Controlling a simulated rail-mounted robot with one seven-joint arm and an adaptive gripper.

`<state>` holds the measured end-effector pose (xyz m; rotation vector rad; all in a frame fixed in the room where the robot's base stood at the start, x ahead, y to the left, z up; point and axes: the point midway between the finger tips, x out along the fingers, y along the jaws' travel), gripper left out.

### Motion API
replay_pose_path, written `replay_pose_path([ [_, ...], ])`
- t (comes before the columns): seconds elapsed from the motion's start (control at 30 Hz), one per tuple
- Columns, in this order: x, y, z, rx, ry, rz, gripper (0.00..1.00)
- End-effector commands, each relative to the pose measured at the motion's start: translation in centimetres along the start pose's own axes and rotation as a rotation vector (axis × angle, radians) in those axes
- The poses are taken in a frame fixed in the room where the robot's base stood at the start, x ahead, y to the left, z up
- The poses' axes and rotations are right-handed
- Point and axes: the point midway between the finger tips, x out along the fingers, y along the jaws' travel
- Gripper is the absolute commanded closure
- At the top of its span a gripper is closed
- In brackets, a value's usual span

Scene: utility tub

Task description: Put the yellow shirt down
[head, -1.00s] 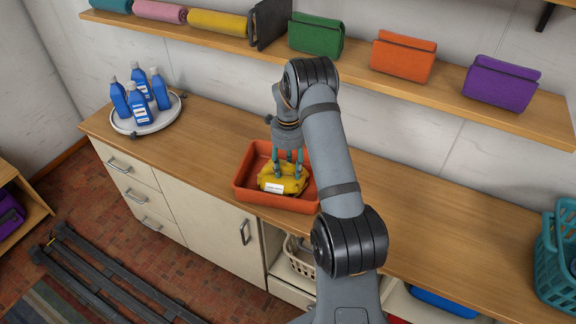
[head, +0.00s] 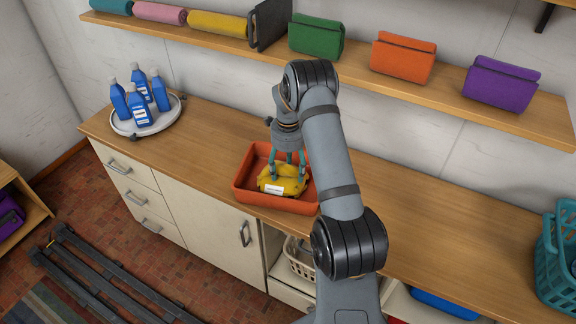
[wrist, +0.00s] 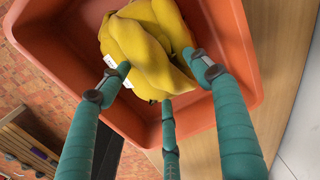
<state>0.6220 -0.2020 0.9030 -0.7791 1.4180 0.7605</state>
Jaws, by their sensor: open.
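The yellow shirt (head: 283,181) is a crumpled bundle with a white label, lying inside the orange-red tub (head: 247,192) on the counter. It also shows in the wrist view (wrist: 150,45), resting in the tub (wrist: 60,45). My gripper (head: 288,164) is right above the shirt, inside the tub's outline. Its three teal fingers are spread open around the bundle in the wrist view (wrist: 165,85). Their tips are at or very near the cloth; I cannot tell whether any touches it. The far side of the tub is partly hidden by my arm.
A round white tray (head: 146,124) with several blue bottles (head: 139,109) stands at the counter's left. A shelf (head: 358,57) with folded and rolled cloths runs along the wall above. A teal basket (head: 560,250) is at the right. The counter (head: 440,215) between is clear.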

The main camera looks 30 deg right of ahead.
Motion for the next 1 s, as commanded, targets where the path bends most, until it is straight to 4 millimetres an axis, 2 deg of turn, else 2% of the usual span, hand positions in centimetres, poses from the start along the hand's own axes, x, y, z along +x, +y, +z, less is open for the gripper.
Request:
replay_pose_path([
  [0.17,-1.6,-0.2,0.1,0.001,-0.002,-0.005,0.36],
  [0.4,-6.8,-0.2,0.0,0.001,-0.002,-0.008,0.36],
  [0.6,-10.5,-0.1,0.0,0.001,-0.001,-0.004,0.36],
  [0.8,-12.1,0.0,0.0,0.0,0.0,-0.001,0.36],
  [1.0,-12.3,0.0,0.0,0.0,0.0,0.0,0.36],
])
